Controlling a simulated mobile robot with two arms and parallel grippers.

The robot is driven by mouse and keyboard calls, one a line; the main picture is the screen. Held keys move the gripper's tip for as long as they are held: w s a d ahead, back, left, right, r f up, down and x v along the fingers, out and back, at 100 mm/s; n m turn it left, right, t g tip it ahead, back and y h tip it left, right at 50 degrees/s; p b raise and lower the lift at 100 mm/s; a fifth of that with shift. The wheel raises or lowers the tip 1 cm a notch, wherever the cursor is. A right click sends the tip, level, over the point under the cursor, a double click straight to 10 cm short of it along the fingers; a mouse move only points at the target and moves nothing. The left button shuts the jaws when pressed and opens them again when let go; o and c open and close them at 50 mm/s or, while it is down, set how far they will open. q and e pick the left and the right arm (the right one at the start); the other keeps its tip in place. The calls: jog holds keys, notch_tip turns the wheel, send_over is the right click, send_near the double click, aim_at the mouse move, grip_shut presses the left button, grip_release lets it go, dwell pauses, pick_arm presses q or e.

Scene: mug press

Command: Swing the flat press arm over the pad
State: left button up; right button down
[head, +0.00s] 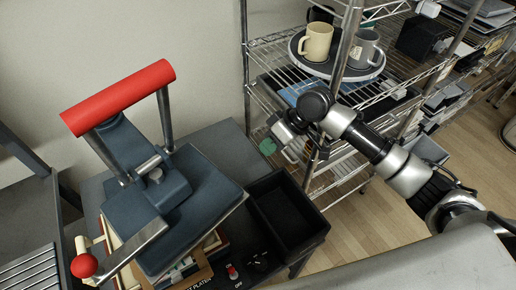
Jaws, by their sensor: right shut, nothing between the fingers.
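The flat press stands at the left on a dark grey table. Its press arm is blue-grey, with a thick red handle bar (118,97) at the top. The flat plate (215,192) of the press sits low at the front of the arm, tilted in the picture. The pad cannot be told apart under the plate. My right gripper (289,153) is to the right of the press, near the wire shelf and apart from the red handle. It is shut and empty. My left gripper is not in view.
A black open bin (287,212) stands right of the press. A lever with a red ball (84,265) is at the lower left, beside a metal bar. A wire shelf holds a round tray (300,62) with a cream mug (316,42) and a grey mug (364,48).

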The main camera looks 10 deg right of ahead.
pick_arm(q)
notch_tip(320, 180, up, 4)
jog(key=p, duration=0.3)
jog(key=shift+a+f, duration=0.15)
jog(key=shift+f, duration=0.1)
pick_arm(e)
jog(key=s+a+f, duration=0.1)
jog(key=a+f, duration=0.5)
jog(key=a, duration=0.2)
jog(key=shift+s+a+f, duration=0.15)
jog(key=shift+s+f, duration=0.15)
